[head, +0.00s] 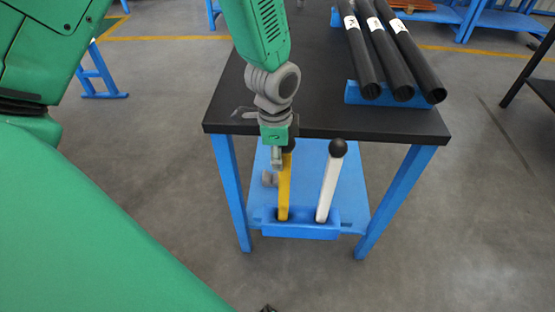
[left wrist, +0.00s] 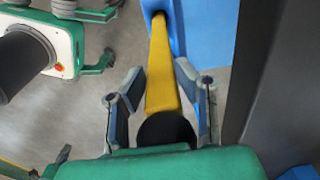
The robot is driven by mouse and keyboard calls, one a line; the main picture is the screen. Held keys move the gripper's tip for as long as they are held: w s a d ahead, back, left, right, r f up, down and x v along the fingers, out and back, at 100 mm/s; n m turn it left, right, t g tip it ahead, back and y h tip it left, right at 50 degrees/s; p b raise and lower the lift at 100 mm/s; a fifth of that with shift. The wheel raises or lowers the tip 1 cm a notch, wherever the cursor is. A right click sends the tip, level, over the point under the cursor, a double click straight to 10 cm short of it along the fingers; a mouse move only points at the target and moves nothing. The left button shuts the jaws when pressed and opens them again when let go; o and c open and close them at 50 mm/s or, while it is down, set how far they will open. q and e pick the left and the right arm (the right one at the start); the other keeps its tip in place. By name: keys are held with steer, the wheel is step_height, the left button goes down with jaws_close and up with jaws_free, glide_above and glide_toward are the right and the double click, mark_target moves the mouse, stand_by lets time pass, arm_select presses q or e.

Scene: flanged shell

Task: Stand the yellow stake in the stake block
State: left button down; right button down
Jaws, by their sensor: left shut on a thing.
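The yellow stake (head: 284,190) has a dark ball top and stands almost upright, leaning slightly. Its lower end meets the left part of the blue stake block (head: 300,231) and appears to be in a hole there. My left gripper (head: 277,158) is shut on the stake just below the ball, partly hiding its top. In the left wrist view my left gripper (left wrist: 160,95) has a finger on each side of the yellow stake (left wrist: 160,60), and its far end reaches the blue block (left wrist: 178,35). My right gripper is not in view.
A white stake (head: 327,190) with a black ball stands in the block's right part. The block sits on the blue lower shelf (head: 347,190) of a black-topped table (head: 310,110). Three black tubes (head: 385,55) lie in a blue holder above.

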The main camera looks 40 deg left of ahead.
arm_select(q)
steer(key=shift+a+f, duration=0.25)
steer(key=shift+f, duration=0.2)
steer(key=c, duration=1.3)
jaws_free()
steer(key=shift+a+f, duration=0.1)
steer(key=shift+a, duration=0.1)
steer(key=shift+o, duration=0.4)
steer(key=shift+a, duration=0.1)
step_height(320, 180, up, 12)
steer(key=p, duration=0.2)
steer(key=shift+s+d+p, duration=0.15)
steer(key=shift+d+p, duration=0.1)
steer(key=shift+p, duration=0.15)
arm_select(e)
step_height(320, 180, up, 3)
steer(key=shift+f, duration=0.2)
arm_select(q)
steer(key=shift+a, duration=0.25)
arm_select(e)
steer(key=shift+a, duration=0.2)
